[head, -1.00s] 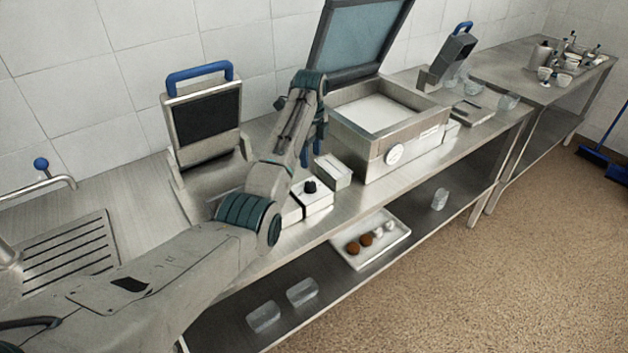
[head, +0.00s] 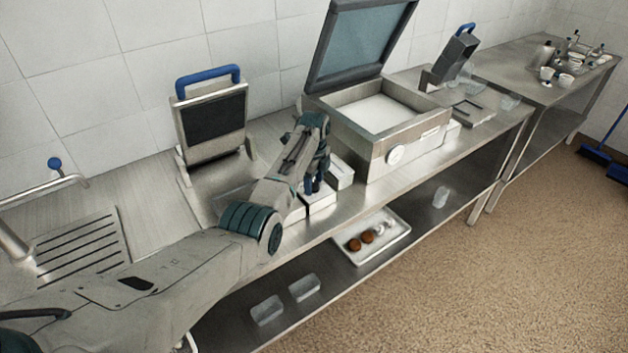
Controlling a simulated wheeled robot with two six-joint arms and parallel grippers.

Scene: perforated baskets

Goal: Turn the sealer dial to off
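A steel sealer (head: 410,143) with its lid raised stands on the bench. A round pale dial (head: 394,155) is on its front face; its pointer is too small to read. My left arm reaches in from the left, and my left gripper (head: 316,186) points down to the left of the sealer, apart from its dial. It is over a small white box (head: 322,203), whose black knob is hidden behind the fingers. I cannot tell whether the fingers touch the knob or how far apart they are. My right gripper is out of view.
Another white box (head: 341,174) stands between my gripper and the sealer. A press with a blue handle (head: 207,75) is behind my arm. The lower shelf holds a tray (head: 396,238) and clear containers. A slicer-like device (head: 455,58) is farther right.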

